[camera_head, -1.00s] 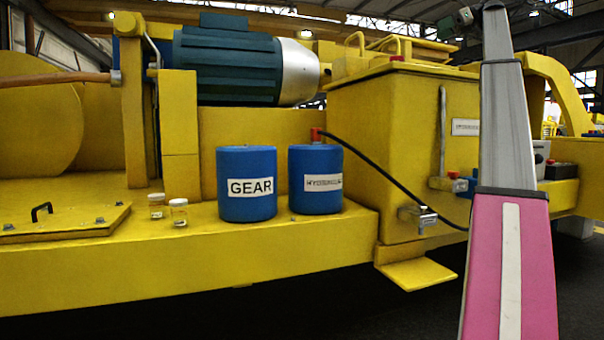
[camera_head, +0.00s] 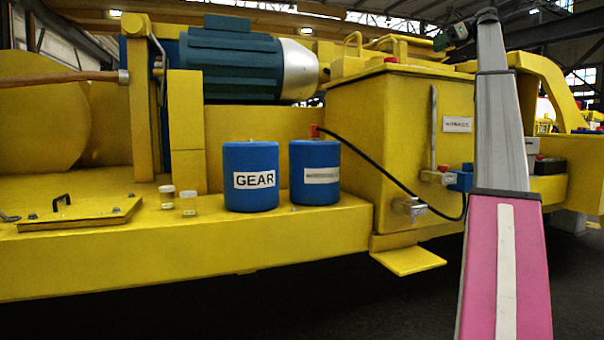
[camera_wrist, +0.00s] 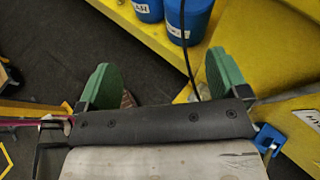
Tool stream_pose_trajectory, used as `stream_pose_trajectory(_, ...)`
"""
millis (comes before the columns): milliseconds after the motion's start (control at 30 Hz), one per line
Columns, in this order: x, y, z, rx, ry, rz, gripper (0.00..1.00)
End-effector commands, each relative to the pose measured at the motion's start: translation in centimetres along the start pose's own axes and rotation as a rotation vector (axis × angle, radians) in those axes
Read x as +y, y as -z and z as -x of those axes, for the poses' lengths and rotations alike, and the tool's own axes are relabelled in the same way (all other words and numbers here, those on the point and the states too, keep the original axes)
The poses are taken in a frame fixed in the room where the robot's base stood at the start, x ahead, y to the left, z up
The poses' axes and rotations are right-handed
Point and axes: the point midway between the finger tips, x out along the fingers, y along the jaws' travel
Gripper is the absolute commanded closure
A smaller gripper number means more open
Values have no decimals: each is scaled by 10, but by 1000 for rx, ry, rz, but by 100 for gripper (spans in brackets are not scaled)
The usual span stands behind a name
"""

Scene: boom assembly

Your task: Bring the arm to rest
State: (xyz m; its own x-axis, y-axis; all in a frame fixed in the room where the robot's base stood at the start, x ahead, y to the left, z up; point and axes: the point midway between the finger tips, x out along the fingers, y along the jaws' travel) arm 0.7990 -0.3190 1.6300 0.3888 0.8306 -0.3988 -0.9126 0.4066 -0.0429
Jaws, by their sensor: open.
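My gripper (camera_wrist: 160,85) shows in the wrist view with its two green fingers wide apart and nothing between them. It hangs above the dark floor, near the yellow machine's edge. In the head view my arm's pink and grey column (camera_head: 505,250) rises at the right. A dark part at the top left of the column (camera_head: 452,36) may be the arm's end, but it is too small to tell. The gripper's fingers cannot be made out in the head view.
A yellow machine deck (camera_head: 110,262) carries a blue GEAR can (camera_head: 250,195), a second blue can (camera_head: 314,190) with a black hose (camera_head: 390,178), and two small jars (camera_head: 188,205). A yellow tank (camera_head: 370,110) stands beside them. Dark floor (camera_head: 330,300) lies in front.

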Motion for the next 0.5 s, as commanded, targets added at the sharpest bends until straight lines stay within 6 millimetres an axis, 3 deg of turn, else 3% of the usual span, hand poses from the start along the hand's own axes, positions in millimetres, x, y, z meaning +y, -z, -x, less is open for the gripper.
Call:
stream_pose_trajectory(267, -13, 68, -56, 33, 14, 56, 7)
stream_pose_trajectory(367, -18, 104, -87, 55, 20, 89, 7)
stream_pose_trajectory(500, -22, 173, -145, 102, 26, 157, 7)
